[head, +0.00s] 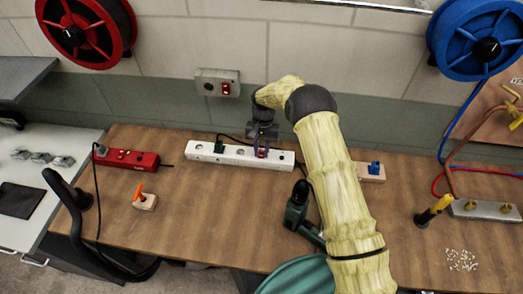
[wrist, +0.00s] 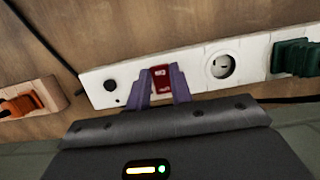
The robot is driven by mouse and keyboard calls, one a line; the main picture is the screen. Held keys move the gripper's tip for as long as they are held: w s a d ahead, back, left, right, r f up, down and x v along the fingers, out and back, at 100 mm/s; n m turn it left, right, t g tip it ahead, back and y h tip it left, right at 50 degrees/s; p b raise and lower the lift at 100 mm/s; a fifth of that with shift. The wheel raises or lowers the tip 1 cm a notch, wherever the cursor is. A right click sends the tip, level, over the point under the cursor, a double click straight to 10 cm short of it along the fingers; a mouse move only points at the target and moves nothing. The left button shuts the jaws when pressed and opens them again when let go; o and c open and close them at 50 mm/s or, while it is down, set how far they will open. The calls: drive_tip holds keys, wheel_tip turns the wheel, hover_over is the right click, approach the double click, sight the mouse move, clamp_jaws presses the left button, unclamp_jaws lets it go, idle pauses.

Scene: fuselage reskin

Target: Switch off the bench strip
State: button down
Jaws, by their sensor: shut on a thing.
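The white bench strip (head: 205,152) lies along the back of the wooden bench, with a dark green plug (head: 219,146) in one socket. It also crosses the wrist view (wrist: 195,66). Its red rocker switch (wrist: 161,77) sits between a round black button and a socket. My gripper (head: 262,152) is over the right part of the strip. In the wrist view my gripper (wrist: 160,82) has its two purple-grey fingers on either side of the red switch, shut on it. The fingers partly hide the strip around the switch.
A red power strip (head: 128,158) lies at the bench's left. A wall box (head: 218,82) with a red switch is above the white strip. A green tool (head: 300,218) stands near my arm. A blue-knobbed block (head: 374,170) lies right. The bench's front middle (head: 215,220) is clear.

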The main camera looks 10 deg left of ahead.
sight(263, 150)
drive_tip(key=c, duration=1.2)
unclamp_jaws()
drive_tip(key=shift+s, duration=0.1)
drive_tip(key=shift+c, duration=0.2)
drive_tip(key=shift+r, duration=0.15)
drive_tip(key=b+v, duration=0.3)
drive_tip(key=v, duration=0.8)
drive_tip(key=shift+r, duration=0.4)
